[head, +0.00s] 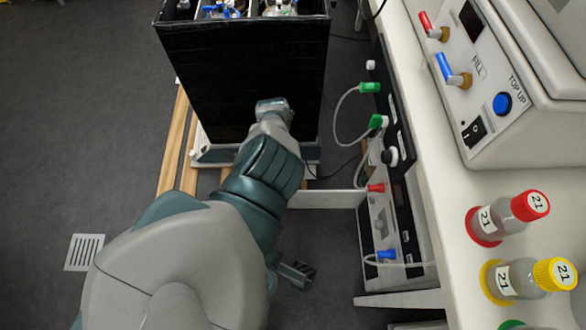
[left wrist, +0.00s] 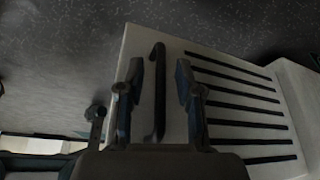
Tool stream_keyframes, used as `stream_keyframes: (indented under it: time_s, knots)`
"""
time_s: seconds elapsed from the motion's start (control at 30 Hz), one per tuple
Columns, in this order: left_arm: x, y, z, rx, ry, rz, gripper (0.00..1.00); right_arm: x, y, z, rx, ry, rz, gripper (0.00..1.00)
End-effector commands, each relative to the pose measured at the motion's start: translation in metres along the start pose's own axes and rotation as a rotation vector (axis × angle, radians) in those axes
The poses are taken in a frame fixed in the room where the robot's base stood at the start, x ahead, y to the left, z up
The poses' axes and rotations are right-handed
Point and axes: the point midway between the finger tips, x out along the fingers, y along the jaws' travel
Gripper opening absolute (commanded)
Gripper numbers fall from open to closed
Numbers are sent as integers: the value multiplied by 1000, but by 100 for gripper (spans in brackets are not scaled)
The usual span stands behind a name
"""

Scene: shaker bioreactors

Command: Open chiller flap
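In the left wrist view a pale panel with several dark slots (left wrist: 240,103) fills the right half. It carries a long dark bar handle (left wrist: 159,80). My left gripper (left wrist: 162,82) is open, with one finger on each side of the handle in the picture. I cannot tell whether the fingers touch it or how deep they reach. In the head view my left arm comes in from the lower left and covers much of the middle. A small dark finger-like part (head: 298,272) shows below it; its state is unclear there. My right gripper is not in view.
A tall black box (head: 245,75) holding bottles stands at the top on a pale base with wooden slats. A white bench (head: 450,215) runs along the right with a control unit (head: 535,110) and bottles labelled 21. Ported equipment with tubes (head: 385,215) stands beneath. Grey floor is free at left.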

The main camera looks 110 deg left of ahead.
Motion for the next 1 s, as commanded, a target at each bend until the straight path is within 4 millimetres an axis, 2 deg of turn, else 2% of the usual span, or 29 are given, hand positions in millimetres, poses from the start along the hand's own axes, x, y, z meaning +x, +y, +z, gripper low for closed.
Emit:
stream_keyframes:
  time_s: [0.17,0.4,0.6,0.8,1.0]
  knots:
    - [-15,0,2,-1,-2,1,35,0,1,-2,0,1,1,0]
    - [-64,1,2,1,-3,5,35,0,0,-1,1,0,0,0]
    - [-97,1,2,-1,-3,4,35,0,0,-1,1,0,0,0]
    - [-115,0,2,-2,-2,3,35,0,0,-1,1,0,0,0]
    - [-118,-1,1,0,0,2,35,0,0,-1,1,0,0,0]
